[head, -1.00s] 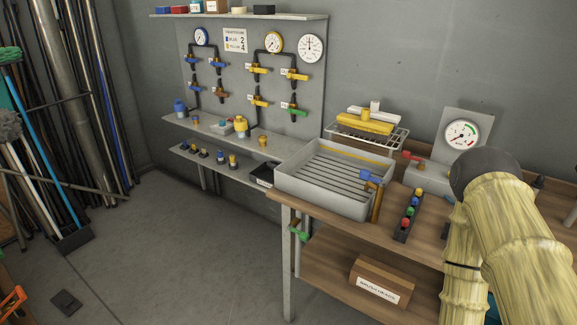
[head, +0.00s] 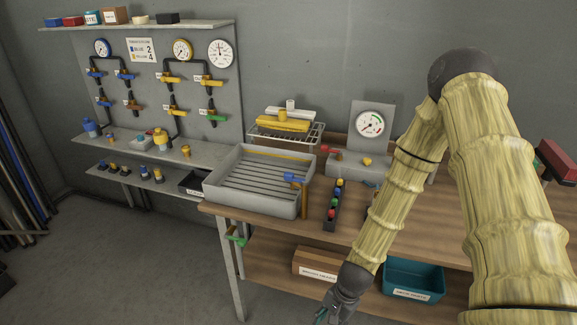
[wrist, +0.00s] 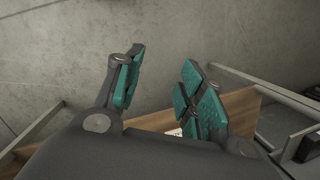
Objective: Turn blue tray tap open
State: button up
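The tray tap has a blue handle (head: 295,179) on a brown upright pipe (head: 304,201). It stands at the front right corner of the grey slatted tray (head: 225,198) on the wooden bench. My gripper (head: 328,316) is at the bottom edge of the head view, low in front of the bench and well below the blue tap. In the wrist view my gripper (wrist: 160,88) has its two teal-padded fingers spread apart with nothing between them. The blue tap does not show in the wrist view.
A rack of coloured knobs (head: 333,206) stands right of the tap. A green-handled valve (head: 236,238) sits below the bench's left corner. A box (head: 318,264) and a teal bin (head: 413,280) are on the lower shelf. A panel of blue, yellow and green valves (head: 160,90) is at left.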

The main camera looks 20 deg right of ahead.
jog(key=w+r+m+t+y+p, duration=0.2)
jog(key=w+r+m+y, duration=0.15)
jog(key=w+r, duration=0.55)
jog(key=w+r+m+t+y+p, duration=0.15)
jog(key=w+r+m, duration=0.35)
jog(key=r, duration=0.6)
jog(key=m+t+y+p, duration=0.3)
jog(key=m+t, duration=0.1)
send_near(290, 173)
jog(key=shift+p+x, duration=0.75)
jog(key=shift+x, duration=4.4)
grip_shut()
